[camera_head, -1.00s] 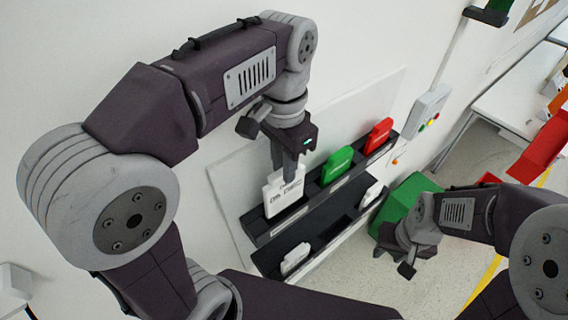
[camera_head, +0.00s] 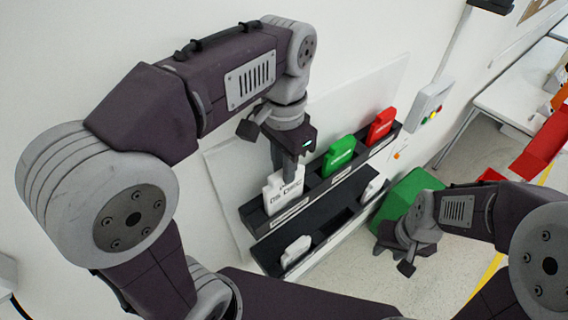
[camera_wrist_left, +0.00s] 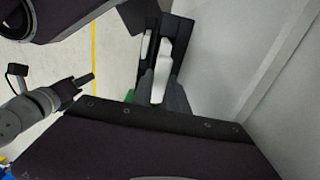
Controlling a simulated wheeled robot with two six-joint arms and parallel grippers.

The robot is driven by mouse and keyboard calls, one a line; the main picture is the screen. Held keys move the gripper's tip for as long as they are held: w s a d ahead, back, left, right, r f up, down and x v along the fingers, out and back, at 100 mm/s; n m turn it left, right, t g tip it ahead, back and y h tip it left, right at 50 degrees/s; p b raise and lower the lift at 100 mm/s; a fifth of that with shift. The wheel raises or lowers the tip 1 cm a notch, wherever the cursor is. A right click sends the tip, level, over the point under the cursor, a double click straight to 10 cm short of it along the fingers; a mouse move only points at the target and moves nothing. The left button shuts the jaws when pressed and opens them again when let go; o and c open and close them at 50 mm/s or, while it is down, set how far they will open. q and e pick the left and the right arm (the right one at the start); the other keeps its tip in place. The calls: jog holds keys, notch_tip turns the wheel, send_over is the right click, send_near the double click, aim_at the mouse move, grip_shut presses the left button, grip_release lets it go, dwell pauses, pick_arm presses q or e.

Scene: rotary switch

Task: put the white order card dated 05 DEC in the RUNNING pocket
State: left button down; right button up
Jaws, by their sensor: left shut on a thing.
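The white order card (camera_head: 284,194), printed 05 DEC, stands upright at the left end of the rack's upper row (camera_head: 252,222). Its lower edge appears to be in or right at the leftmost upper pocket; I cannot tell how deep. My left gripper (camera_head: 290,172) is shut on the card's top from above. In the left wrist view a white card (camera_wrist_left: 161,78) shows in front of the dark rack (camera_wrist_left: 182,40). The pocket labels are too small to read, so I cannot tell which says RUNNING. My right gripper (camera_head: 406,256) hangs right of the rack, its jaw state unclear.
A green card (camera_head: 339,155) and a red card (camera_head: 381,125) stand in the upper row. The lower row (camera_head: 330,220) holds a white card (camera_head: 296,251) at left and another (camera_head: 373,188) at right. A switch box (camera_head: 428,108) is on the wall. A green box (camera_head: 402,200) stands beside the rack.

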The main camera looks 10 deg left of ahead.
pick_arm(q)
jog(key=shift+f, duration=0.3)
jog(key=c, duration=1.2)
grip_release()
jog(key=shift+r, duration=0.15)
notch_tip(320, 180, up, 9)
